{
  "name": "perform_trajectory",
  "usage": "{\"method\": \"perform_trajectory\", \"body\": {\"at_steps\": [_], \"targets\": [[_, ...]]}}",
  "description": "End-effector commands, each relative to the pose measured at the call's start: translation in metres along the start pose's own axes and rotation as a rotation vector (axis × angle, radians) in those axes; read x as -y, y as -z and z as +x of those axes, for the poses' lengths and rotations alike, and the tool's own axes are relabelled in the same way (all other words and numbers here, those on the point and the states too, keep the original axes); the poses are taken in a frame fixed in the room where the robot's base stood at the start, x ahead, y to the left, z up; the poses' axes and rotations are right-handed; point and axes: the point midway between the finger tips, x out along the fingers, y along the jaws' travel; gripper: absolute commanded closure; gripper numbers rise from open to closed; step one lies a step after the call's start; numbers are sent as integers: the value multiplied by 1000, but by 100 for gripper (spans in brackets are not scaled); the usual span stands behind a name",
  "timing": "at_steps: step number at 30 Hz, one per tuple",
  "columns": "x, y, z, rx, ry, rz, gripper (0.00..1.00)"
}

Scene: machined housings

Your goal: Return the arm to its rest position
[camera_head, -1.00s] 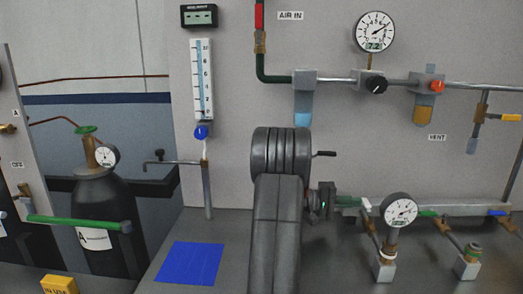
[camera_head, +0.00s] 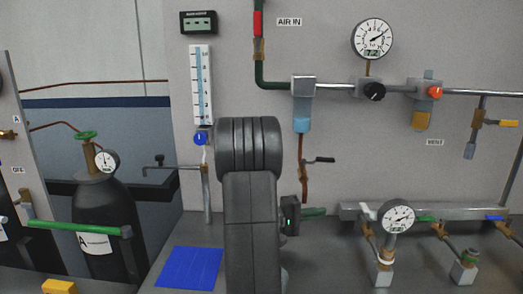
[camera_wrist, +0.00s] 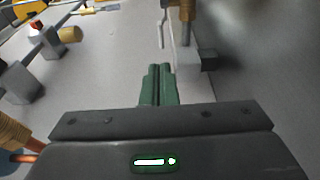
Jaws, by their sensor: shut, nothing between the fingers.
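My arm stands in the middle of the head view, its dark links in front of the panel. My gripper (camera_head: 313,212) points to the right there, and its body with a small green light is partly behind my arm. In the wrist view my gripper's green fingers (camera_wrist: 157,75) lie side by side, shut with nothing between them. The fingers look apart from the fittings around them.
A black-handled valve (camera_head: 320,160) on a copper pipe is just above the gripper. A lower gauge (camera_head: 397,217) and manifold (camera_head: 460,211) stand to its right. A blue mat (camera_head: 190,268) lies left of my arm. A gas cylinder (camera_head: 98,210) stands further left.

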Motion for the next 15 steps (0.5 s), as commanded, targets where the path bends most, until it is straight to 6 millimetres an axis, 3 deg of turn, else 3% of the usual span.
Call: {"method": "perform_trajectory", "body": {"at_steps": [7, 15], "targets": [[0, 0, -43, -4, 0, 0, 100], [4, 23, -21, 123, -24, 7, 100]]}}
